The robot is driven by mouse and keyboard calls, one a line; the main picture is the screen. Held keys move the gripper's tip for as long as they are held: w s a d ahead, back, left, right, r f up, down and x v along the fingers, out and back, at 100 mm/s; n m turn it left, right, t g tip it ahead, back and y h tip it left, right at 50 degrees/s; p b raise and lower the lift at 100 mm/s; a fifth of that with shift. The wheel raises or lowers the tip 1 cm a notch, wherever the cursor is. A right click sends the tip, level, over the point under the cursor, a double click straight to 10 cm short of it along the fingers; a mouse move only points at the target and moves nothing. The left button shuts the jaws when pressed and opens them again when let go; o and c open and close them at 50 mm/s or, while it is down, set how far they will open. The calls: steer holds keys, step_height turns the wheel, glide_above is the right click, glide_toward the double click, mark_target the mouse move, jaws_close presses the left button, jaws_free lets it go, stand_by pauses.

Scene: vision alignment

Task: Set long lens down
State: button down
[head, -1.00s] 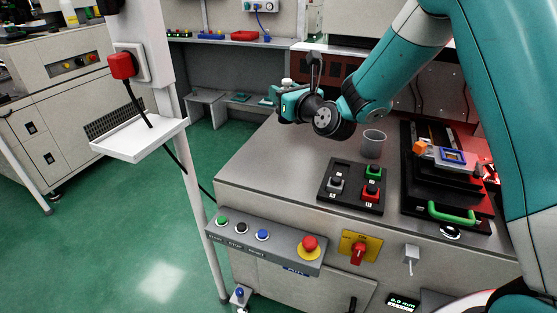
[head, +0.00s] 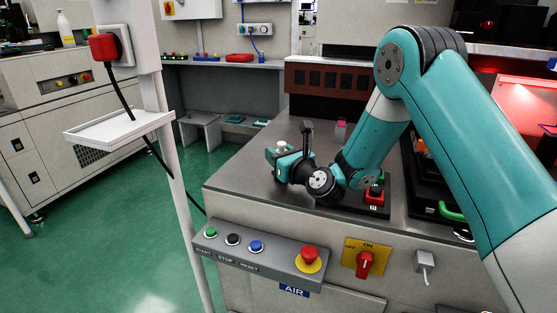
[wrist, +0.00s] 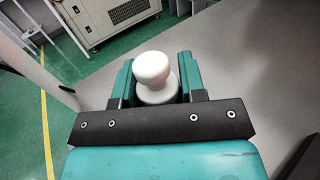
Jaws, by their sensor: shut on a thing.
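My gripper (wrist: 160,85) is shut on the long lens (wrist: 153,70), a white piece with a round head, a narrow neck and a wider lower part, held between the teal jaws in the wrist view. In the head view my gripper (head: 277,158) is low over the left part of the grey worktop (head: 240,180), left of the black tray. The lens's lower end is hidden in both views, so I cannot tell if it touches the surface.
A black tray (head: 345,208) with a red button block (head: 374,194) lies right of my gripper, partly behind my arm. A control box (head: 262,250) with an emergency stop (head: 309,257) runs along the front edge. The worktop's left part is clear.

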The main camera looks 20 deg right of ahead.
steer(key=shift+r, duration=0.2)
steer(key=c, duration=0.7)
jaws_free()
steer(key=shift+f, duration=0.2)
